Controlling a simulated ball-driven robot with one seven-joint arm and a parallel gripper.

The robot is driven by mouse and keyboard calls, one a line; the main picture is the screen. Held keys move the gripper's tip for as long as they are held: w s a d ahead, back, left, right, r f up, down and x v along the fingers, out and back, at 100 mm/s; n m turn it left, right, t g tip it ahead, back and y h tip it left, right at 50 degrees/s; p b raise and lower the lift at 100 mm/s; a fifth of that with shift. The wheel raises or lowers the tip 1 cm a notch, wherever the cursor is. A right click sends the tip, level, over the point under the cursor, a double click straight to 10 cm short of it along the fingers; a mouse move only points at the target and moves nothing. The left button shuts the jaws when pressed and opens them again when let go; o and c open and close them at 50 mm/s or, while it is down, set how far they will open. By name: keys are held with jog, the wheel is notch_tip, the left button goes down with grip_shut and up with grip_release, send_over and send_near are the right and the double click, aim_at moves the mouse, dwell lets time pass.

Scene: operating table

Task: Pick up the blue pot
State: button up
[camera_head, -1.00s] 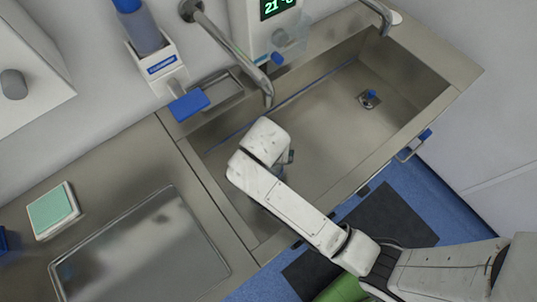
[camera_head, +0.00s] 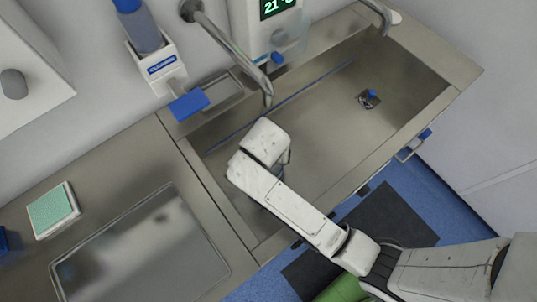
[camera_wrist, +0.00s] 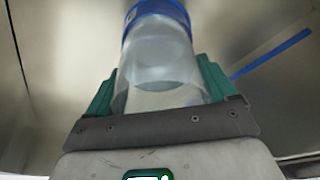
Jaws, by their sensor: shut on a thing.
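The blue pot (camera_wrist: 160,55) is a clear, see-through vessel with a blue band at its far end, in the wrist view. My gripper (camera_wrist: 157,82) has its two green fingers on either side of the pot, shut on it. In the head view my arm's white wrist is over the left part of the steel sink (camera_head: 320,125) and hides most of the gripper and the pot. I cannot tell whether the pot touches the sink floor.
A tap (camera_head: 235,50) reaches over the sink's back edge, close to my wrist. A steel tray (camera_head: 140,250) and a green-topped box (camera_head: 52,210) are on the left counter. The sink's right side is largely free.

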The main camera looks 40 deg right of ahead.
jog(key=shift+r, duration=0.2)
jog(key=shift+r, duration=0.4)
jog(key=s+d, duration=0.2)
jog(key=s, duration=0.1)
jog(key=s+d+b, duration=0.1)
jog(key=s+d, duration=0.2)
notch_tip(320, 180, up, 14)
jog(key=p, duration=0.3)
jog(key=shift+f+p, duration=0.25)
jog(key=shift+p, duration=0.15)
jog(key=shift+d, duration=0.1)
